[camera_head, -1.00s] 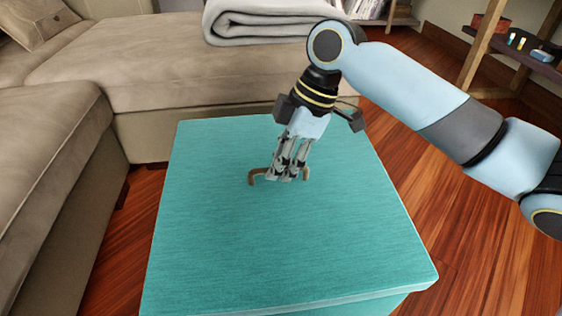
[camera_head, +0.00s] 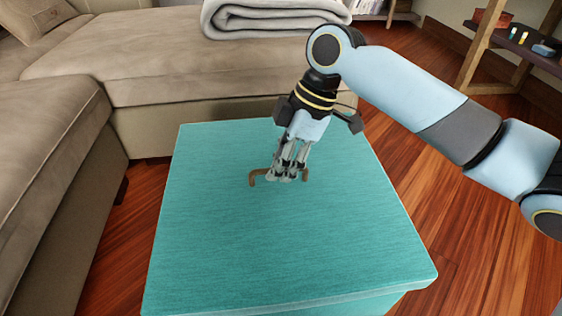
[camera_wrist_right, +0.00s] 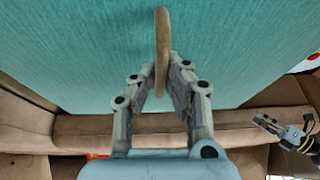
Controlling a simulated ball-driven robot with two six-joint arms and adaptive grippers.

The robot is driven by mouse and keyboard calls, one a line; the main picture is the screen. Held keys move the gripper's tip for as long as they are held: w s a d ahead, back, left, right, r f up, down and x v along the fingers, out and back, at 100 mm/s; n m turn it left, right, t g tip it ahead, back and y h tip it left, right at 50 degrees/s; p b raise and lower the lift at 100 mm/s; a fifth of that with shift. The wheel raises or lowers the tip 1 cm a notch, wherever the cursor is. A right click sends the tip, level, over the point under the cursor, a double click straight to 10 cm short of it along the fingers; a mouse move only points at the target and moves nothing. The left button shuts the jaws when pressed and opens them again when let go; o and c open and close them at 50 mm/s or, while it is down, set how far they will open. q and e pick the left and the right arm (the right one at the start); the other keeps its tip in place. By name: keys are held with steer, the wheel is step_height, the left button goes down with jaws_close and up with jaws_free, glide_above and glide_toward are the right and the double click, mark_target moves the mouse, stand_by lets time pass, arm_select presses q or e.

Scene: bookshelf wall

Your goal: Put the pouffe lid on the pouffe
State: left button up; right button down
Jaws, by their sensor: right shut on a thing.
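The pouffe lid (camera_head: 240,245) is a flat teal square with a small brown handle (camera_head: 254,179) at its middle. My right gripper (camera_head: 285,177) is shut on the handle. In the right wrist view its fingers (camera_wrist_right: 162,85) close around the handle (camera_wrist_right: 161,40) from both sides. A strip of the teal pouffe (camera_head: 365,306) shows under the lid's front edge. The rest of it is hidden, so I cannot tell whether the lid sits fully down. My left gripper (camera_wrist_right: 264,121) shows small at the right of the wrist view, away from the lid, its jaws unclear.
A beige sofa (camera_head: 205,75) stands behind and to the left of the pouffe, with a folded grey blanket (camera_head: 265,18) on it. Wooden floor (camera_head: 480,240) lies open to the right. A wooden shelf (camera_head: 510,45) stands at the far right.

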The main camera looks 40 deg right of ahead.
steer(key=c, duration=1.3)
jaws_free()
steer(key=shift+c, duration=0.2)
steer(key=v, duration=1.2)
